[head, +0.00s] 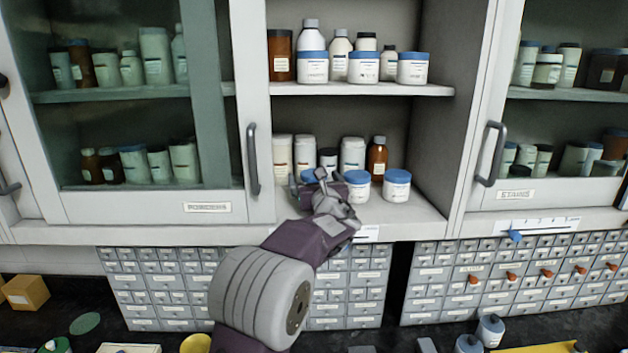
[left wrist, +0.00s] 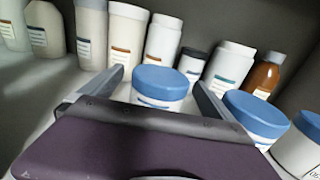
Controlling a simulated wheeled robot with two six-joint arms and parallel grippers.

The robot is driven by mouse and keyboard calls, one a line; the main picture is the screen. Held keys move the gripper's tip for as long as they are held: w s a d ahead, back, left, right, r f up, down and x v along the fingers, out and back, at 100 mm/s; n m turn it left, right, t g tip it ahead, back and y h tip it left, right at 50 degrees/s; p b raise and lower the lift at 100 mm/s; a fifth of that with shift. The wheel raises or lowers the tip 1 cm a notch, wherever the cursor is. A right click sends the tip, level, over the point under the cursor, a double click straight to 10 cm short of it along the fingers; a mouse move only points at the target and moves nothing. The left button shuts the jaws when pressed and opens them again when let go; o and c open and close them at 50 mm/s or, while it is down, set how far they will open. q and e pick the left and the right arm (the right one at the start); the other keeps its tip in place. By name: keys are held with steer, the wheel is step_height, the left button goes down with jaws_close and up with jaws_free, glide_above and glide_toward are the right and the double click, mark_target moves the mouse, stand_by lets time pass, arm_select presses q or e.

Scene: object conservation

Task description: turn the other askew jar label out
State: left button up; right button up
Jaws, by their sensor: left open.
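Three white jars with blue lids stand at the front of the lower shelf in the open middle cabinet. The left jar (head: 309,175) is mostly hidden behind my left gripper (head: 324,184); the middle jar (head: 357,187) and the right jar (head: 397,187) show beside it. In the left wrist view the left jar (left wrist: 160,84) stands between the spread fingers, a little ahead, and is not gripped. The middle jar (left wrist: 256,115) is just outside the right finger, and the right jar (left wrist: 300,148) shows part of a label. The full label directions of these jars cannot be told.
White bottles (head: 303,156) and a brown bottle (head: 377,157) stand close behind the jars. The upper shelf (head: 370,90) holds more blue-lidded jars with labels facing out. Glass doors with handles (head: 253,160) flank the opening. Shelf room is free right of the right jar.

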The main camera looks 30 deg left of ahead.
arm_select(q)
steer(key=shift+s, duration=0.1)
steer(key=shift+s, duration=0.1)
steer(key=b+v, duration=0.1)
steer(key=v, duration=0.1)
steer(key=b+v, duration=0.2)
steer(key=shift+s+d+f, duration=0.2)
steer(key=shift+d+f, duration=0.05)
steer(key=shift+d, duration=0.1)
steer(key=v, duration=0.3)
steer(key=b+v, duration=0.1)
steer(key=shift+s+r, duration=0.2)
steer(key=shift+r, duration=0.1)
steer(key=shift+w, duration=0.15)
steer(key=shift+f, duration=0.1)
